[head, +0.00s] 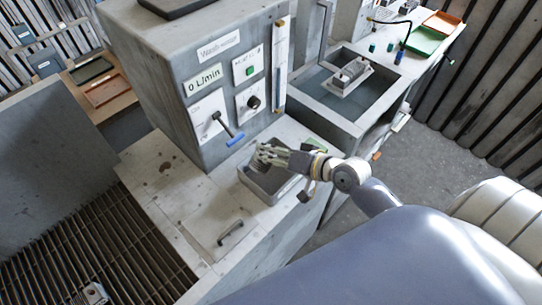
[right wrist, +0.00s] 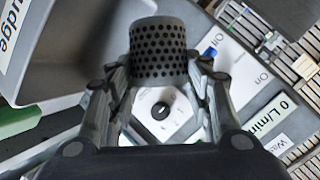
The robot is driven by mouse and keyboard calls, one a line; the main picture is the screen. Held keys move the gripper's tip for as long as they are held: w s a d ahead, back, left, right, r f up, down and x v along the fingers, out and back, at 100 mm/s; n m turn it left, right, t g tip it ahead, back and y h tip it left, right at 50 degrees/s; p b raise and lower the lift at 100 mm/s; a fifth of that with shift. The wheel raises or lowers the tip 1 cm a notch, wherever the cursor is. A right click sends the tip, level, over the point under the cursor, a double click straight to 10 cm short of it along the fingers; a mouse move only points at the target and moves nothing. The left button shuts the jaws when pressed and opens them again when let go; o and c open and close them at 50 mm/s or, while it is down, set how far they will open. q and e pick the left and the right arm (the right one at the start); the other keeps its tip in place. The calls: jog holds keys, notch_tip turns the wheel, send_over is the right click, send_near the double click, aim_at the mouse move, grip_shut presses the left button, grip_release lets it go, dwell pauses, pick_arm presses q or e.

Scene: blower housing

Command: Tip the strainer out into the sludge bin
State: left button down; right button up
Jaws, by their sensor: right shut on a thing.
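My right gripper (head: 268,154) is shut on the strainer (right wrist: 159,55), a dark grey perforated cylinder held between the fingers in the right wrist view. In the head view the gripper and strainer are over the grey sludge bin (head: 263,197), which stands on the counter edge in front of the control cabinet. The bin (right wrist: 75,60) also shows at the left in the right wrist view, with part of a label ending in "udge". The strainer's inside and any contents are hidden. My left gripper is not in view.
The control cabinet (head: 190,70) carries a "0 L/min" display, a knob and a blue-handled lever (head: 227,130). A hatch with a handle (head: 230,232) lies on the counter left of the bin. A floor grating (head: 90,245) is at lower left. A sink (head: 310,95) is behind right.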

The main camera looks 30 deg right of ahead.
jog(key=shift+w+d+f+m+y+b, duration=0.1)
jog(key=shift+d+f+m+y+b, duration=0.25)
jog(key=shift+b, duration=0.45)
jog(key=shift+m+y+b, duration=0.45)
jog(key=shift+m+b, duration=0.1)
jog(key=shift+b, duration=0.5)
jog(key=shift+w+d+m+y+b, duration=0.15)
jog(key=shift+d+m+y+b, duration=0.2)
jog(key=shift+m+y+b, duration=0.55)
jog(key=shift+w+d+r+m+b, duration=0.1)
jog(key=shift+d+r+m+b, duration=0.1)
jog(key=shift+m+b, duration=0.4)
jog(key=shift+y, duration=0.4)
jog(key=shift+r, duration=0.1)
